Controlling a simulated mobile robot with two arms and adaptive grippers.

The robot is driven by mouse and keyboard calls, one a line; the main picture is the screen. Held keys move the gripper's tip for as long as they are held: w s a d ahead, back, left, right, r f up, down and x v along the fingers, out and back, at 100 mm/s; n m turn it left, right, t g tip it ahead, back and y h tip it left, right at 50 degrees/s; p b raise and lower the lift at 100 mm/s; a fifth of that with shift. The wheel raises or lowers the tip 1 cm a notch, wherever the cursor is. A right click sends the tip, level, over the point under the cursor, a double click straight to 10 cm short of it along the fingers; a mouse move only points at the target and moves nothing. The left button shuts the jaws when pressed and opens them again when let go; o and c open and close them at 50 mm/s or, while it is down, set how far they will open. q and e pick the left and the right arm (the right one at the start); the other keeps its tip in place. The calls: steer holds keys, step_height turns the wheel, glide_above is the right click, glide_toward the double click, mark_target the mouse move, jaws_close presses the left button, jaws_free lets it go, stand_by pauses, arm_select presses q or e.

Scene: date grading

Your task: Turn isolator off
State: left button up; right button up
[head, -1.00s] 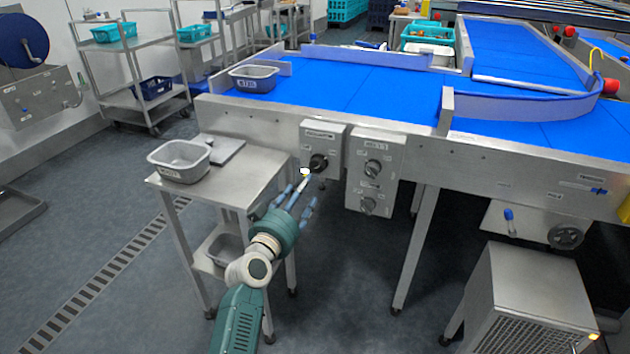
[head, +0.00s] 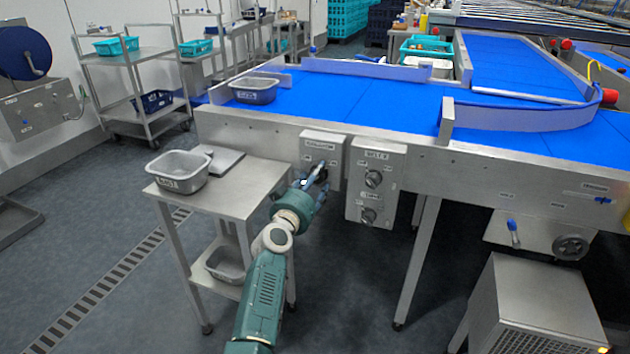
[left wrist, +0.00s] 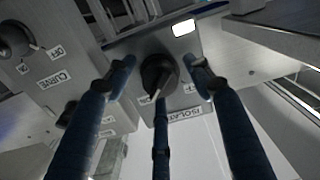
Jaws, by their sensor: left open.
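The isolator is a grey box (head: 322,146) on the conveyor's front side, with a black rotary knob. In the left wrist view the knob (left wrist: 158,75) is in the middle, its white pointer mark tilted slightly off the labelled ISOLATOR plate's axis. Small position labels sit on either side of it; I cannot read them surely. My left gripper (head: 314,181) is in front of the box. Its blue fingers (left wrist: 161,85) are open and spread around the knob, two at the sides and one below in the picture. Contact with the knob cannot be told. My right gripper is not in view.
A second control box (head: 376,184) with two knobs, belt and curve, is just right of the isolator. A small steel table (head: 235,185) with a grey tub (head: 178,172) stands left of my arm. The blue conveyor belt (head: 375,98) lies above.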

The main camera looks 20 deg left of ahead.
arm_select(q)
steer(key=c, duration=1.2)
